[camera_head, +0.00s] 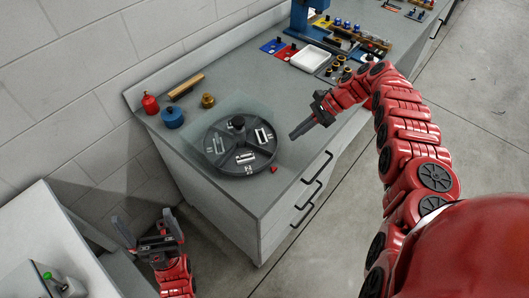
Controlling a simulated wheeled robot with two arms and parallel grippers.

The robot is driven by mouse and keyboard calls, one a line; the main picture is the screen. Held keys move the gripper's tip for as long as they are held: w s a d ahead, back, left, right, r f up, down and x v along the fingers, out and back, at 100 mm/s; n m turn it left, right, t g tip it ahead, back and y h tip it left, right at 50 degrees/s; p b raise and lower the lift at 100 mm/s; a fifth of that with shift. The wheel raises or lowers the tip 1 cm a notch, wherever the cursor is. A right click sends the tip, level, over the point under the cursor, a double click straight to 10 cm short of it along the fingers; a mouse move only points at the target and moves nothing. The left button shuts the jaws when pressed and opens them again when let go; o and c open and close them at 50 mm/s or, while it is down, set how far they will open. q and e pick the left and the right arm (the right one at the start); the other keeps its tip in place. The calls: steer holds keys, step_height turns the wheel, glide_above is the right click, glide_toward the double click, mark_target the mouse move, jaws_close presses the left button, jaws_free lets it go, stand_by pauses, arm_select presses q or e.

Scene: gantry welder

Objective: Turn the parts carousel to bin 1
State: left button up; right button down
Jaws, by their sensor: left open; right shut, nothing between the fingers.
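I cannot read bin numbers. My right gripper (293,136) is shut and empty, just right of the carousel and pointing at it, apart from the knob. My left gripper (143,226) is open and empty, low in front of the bench's left end, away from the carousel.
A white tray (310,59) and coloured mats lie further along. A white cabinet (45,240) is at lower left. Bench drawers have black handles.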

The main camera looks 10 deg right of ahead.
mark_target(255, 159)
steer(key=p+x, duration=0.1)
steer(key=x, duration=0.2)
steer(key=shift+s+a+f+p, duration=0.1)
steer(key=shift+a+f+p, duration=0.1)
steer(key=shift+p, duration=0.2)
steer(key=x, duration=0.5)
steer(key=shift+a+f+p, duration=0.2)
steer(key=shift+a+p, duration=0.05)
steer(key=shift+p, duration=0.15)
steer(key=a+p, duration=0.2)
steer(key=a, duration=0.1)
steer(key=shift+a+f, duration=0.15)
steer(key=shift+a, duration=0.45)
